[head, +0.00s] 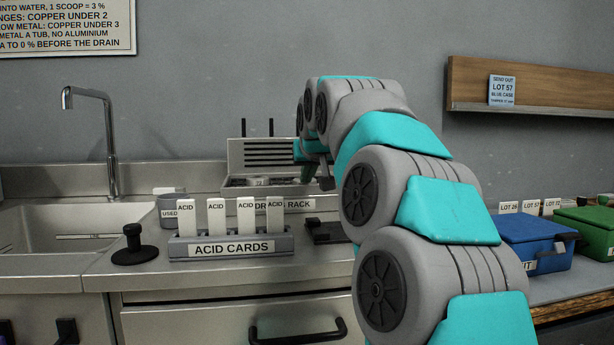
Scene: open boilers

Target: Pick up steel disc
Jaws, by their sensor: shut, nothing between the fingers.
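My gripper (318,181) is small and far off at the end of my arm, pointing down over the right part of the drying rack (238,156). Its fingers look shut and empty. The rack is a grey metal box with a slotted back, and its front label is partly covered by the acid cards. Several low, dark, round shapes (258,182) lie in the rack's tray to the left of my gripper. I cannot tell whether one of them is the steel disc. My arm hides the area right of the rack.
A grey holder (180,249) of upright acid cards stands in front of the rack. A black knobbed piece (134,246), a used-card cup (170,208) and a dark flat item (326,232) are nearby. The sink (75,225) is left; blue (535,238) and green cases (590,228) stand right.

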